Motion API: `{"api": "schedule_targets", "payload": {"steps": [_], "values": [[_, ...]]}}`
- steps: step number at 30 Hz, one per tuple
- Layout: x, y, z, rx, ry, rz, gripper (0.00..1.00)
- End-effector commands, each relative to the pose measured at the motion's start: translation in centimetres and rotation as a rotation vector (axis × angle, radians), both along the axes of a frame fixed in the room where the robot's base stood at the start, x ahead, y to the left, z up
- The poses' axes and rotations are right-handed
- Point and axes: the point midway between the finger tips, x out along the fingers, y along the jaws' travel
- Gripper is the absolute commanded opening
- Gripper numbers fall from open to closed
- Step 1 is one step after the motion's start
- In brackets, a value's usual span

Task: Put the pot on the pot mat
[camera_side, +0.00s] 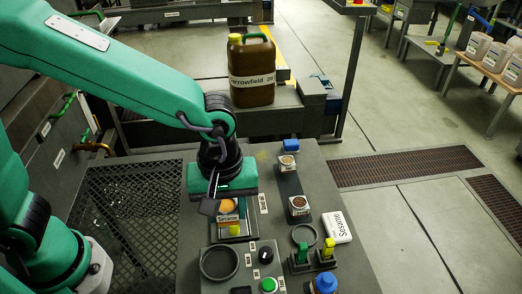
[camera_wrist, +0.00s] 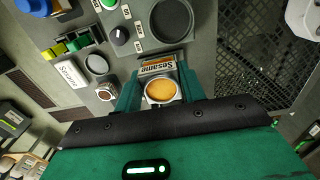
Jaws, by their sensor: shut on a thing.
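A small pot with a pale rim and orange contents (camera_wrist: 160,91) sits between the two teal fingers of my gripper (camera_wrist: 160,96), which is shut on it. In the side view the orange top (camera_side: 227,206) shows just below my gripper (camera_side: 222,195), and part of the pot is hidden. A label reading Sesame lies right beside the pot in the wrist view. I cannot tell for sure which round is the pot mat. A large dark round (camera_side: 219,262) and a smaller grey-rimmed round (camera_side: 305,236) lie on the bench, both apart from the pot.
Two small open containers (camera_side: 299,205) stand on a dark strip to the right. Green and yellow upright handles (camera_side: 326,250), a black knob (camera_side: 266,254), a green button (camera_side: 268,285) and a blue-capped item (camera_side: 325,284) crowd the front. A white Sesame plate (camera_side: 337,227) lies at right.

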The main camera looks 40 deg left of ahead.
Motion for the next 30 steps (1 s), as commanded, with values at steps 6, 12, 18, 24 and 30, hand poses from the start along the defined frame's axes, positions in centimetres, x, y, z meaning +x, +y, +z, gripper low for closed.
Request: {"api": "schedule_targets", "payload": {"steps": [6,12,18,24,30], "values": [[3.0,-1.8,0.1,-0.001,-0.001,0.001,0.13],[6.7,-3.9,-0.2,0.000,0.000,0.001,0.13],[10.2,-5.8,-0.8,0.000,0.000,0.001,0.13],[12.5,-6.8,-1.4,-0.001,-0.001,0.000,0.13],[13.4,-7.2,-1.5,-0.001,-0.001,0.000,0.13]]}}
